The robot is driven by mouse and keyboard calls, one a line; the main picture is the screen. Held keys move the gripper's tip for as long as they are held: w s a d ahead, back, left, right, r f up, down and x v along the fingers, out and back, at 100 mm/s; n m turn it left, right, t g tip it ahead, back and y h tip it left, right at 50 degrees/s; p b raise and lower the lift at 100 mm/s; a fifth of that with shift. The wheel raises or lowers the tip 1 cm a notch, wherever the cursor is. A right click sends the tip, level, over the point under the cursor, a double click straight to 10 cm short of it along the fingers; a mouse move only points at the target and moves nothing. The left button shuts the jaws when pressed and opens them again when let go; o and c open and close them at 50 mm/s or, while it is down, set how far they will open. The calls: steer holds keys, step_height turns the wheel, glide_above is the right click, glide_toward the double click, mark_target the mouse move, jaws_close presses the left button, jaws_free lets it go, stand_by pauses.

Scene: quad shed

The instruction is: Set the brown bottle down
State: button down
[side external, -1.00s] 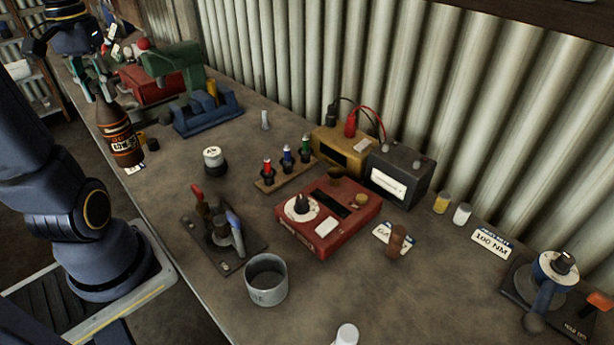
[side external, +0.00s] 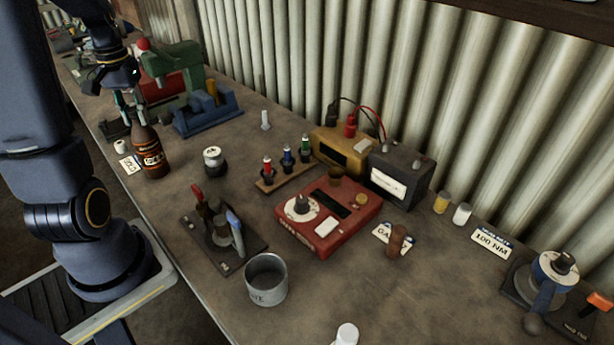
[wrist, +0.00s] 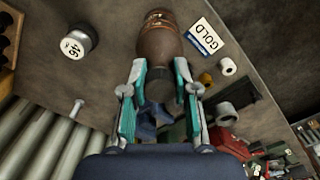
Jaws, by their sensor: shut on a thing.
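The brown bottle (side external: 151,154) is upright at the left part of the bench in the side external view, its base at or very near the bench top. I cannot tell for sure whether it touches. My gripper (side external: 130,108) is shut on its neck from above. A white GOLD card (wrist: 206,35) lies on the bench beside the bottle.
A white-topped jar (side external: 213,160) stands right of the bottle. A blue holder (side external: 208,115) and a green press (side external: 172,65) are behind it. A tool stand (side external: 222,238) and grey cup (side external: 266,280) are nearer the front. Bare bench (side external: 175,190) lies between bottle and tool stand.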

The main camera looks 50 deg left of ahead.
steer(key=shift+f, duration=0.1)
steer(key=c, duration=0.9)
jaws_free()
step_height(320, 180, up, 11)
steer(key=shift+r, duration=0.2)
steer(key=w+d+r+m+t, duration=0.15)
steer(key=w+d+m, duration=0.3)
steer(key=d, duration=0.75)
steer(key=d+f+m+t, duration=0.1)
steer(key=d, duration=0.4)
steer(key=s+d+f+m+t, duration=0.1)
steer(key=d+m, duration=0.1)
steer(key=d, duration=0.4)
steer(key=s+d+f+m+t, duration=0.1)
steer(key=d+f+t, duration=0.1)
steer(key=d, duration=0.4)
steer(key=shift+m, duration=0.25)
